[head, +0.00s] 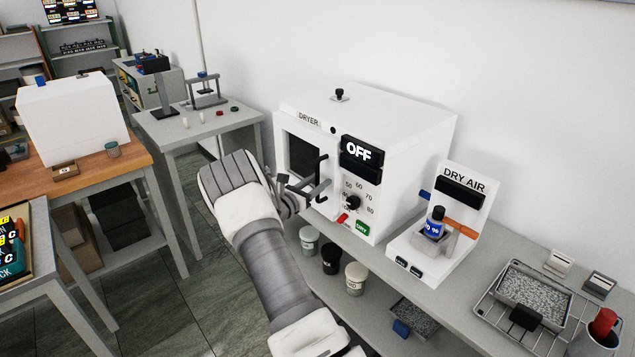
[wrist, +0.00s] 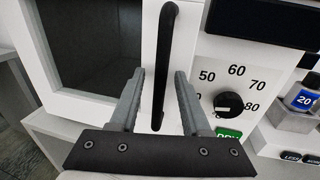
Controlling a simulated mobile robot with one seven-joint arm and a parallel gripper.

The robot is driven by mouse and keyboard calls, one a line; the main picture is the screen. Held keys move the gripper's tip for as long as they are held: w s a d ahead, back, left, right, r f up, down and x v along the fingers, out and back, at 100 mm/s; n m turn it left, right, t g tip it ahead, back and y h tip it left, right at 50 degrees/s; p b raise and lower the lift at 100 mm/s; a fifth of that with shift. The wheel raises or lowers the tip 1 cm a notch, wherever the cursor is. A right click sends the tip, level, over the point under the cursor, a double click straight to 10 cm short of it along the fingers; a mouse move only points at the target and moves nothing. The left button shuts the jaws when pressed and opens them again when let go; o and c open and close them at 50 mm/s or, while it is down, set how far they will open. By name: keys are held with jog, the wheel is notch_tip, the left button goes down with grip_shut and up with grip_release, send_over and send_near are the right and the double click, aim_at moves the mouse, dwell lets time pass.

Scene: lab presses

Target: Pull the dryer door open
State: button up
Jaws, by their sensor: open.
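The dryer (head: 395,120) is a white box on the grey bench, with an OFF display on its front. Its door (head: 290,140) has a dark window and looks shut. A black vertical bar handle (head: 322,175) is on the door's right side. In the wrist view the handle (wrist: 164,65) runs down between my two grey fingers, with a gap on each side. My gripper (wrist: 160,88) is open around the handle and the fingers look clear of it. In the head view my gripper (head: 300,190) is at the handle, partly hidden by my arm.
The dial (head: 352,202) and the green DRY button (head: 362,228) are just right of the handle. A DRY AIR unit (head: 455,205) stands further right. Several jars (head: 331,258) are on the shelf below. The floor (head: 180,300) left of the bench is clear.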

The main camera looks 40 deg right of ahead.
grip_shut()
dwell(1.4)
